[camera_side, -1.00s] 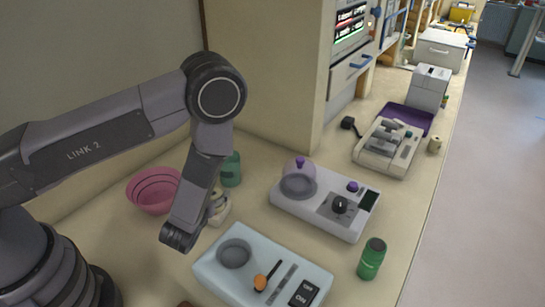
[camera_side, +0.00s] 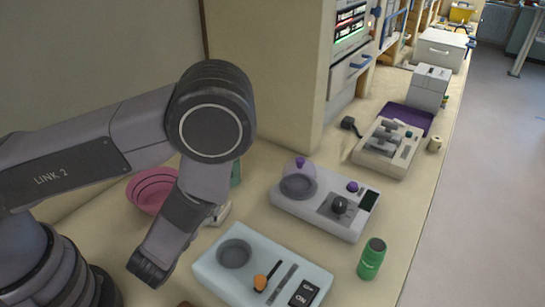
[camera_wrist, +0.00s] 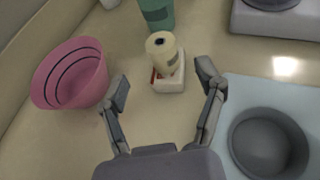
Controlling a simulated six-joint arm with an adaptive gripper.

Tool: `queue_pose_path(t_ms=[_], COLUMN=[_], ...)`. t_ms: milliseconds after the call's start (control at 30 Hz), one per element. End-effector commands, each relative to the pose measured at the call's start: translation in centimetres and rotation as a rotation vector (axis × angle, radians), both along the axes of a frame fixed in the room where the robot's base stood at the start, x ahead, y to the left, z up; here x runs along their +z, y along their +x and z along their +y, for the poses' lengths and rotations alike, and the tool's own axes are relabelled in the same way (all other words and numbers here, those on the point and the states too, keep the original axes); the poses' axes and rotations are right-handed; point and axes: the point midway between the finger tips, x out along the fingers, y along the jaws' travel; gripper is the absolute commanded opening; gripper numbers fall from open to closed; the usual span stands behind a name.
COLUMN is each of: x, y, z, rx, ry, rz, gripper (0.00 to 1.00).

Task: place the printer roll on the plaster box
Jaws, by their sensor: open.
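The printer roll (camera_wrist: 161,53) is a cream cylinder with a dark hole in its top and a grey-green patch on its side. In the wrist view it stands upright on the plaster box (camera_wrist: 171,84), a small white box with some red showing. My gripper (camera_side: 148,270) is open and empty. In the wrist view its fingers are spread on the near side of the box, apart from both things. In the side view my arm hides the roll, and only an edge of the box (camera_side: 223,213) shows.
A pink bowl (camera_wrist: 72,74) stands left of the box and a green container (camera_wrist: 157,12) behind it. A pale tray device (camera_side: 214,277) with a round well lies to the right. A white device (camera_side: 300,211) and green bottle (camera_side: 372,259) stand farther right.

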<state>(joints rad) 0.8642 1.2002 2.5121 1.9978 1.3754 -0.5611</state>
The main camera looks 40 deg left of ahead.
Motion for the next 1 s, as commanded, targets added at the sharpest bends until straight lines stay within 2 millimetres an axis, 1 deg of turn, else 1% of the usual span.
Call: queue_pose_path(t_ms=[33,100,200,267,367,467,500,567,600,667,700,767,800,867,900,967,1000], x=[0.3,0.6,0.9,1.6,4.1,8.5,10.5,13.2,14.8,16.9,18.1,19.6,20.5,21.7,22.4,23.4,24.1], y=[-0.6,-1.2,-1.7,-1.7,-0.9,-0.1,-0.2,-0.7,-1.4,-2.7,-3.7,-5.4,-6.5,-8.2,-9.3,-10.7,-11.5], z=[-0.4,-0.7,-0.9,-0.7,0.5,3.1,4.6,6.8,8.2,10.0,11.1,12.3,12.9,13.4,13.5,13.4,13.2], rx=[-0.005,-0.004,0.001,0.027,0.14,0.358,0.467,0.639,0.755,0.926,1.036,1.197,1.3,1.444,1.532,1.653,1.721], ry=[0.0,-0.001,-0.002,-0.009,-0.043,-0.11,-0.145,-0.209,-0.258,-0.34,-0.401,-0.504,-0.582,-0.708,-0.802,-0.955,-1.064], rz=[0.0,0.0,-0.002,-0.016,-0.074,-0.168,-0.208,-0.262,-0.292,-0.332,-0.356,-0.383,-0.399,-0.419,-0.43,-0.443,-0.452], gripper=[0.69,0.69,0.69,0.69,0.69,0.69,0.69,0.69,0.69,0.69,0.69,0.69,0.69,0.69,0.69,0.69,0.69])
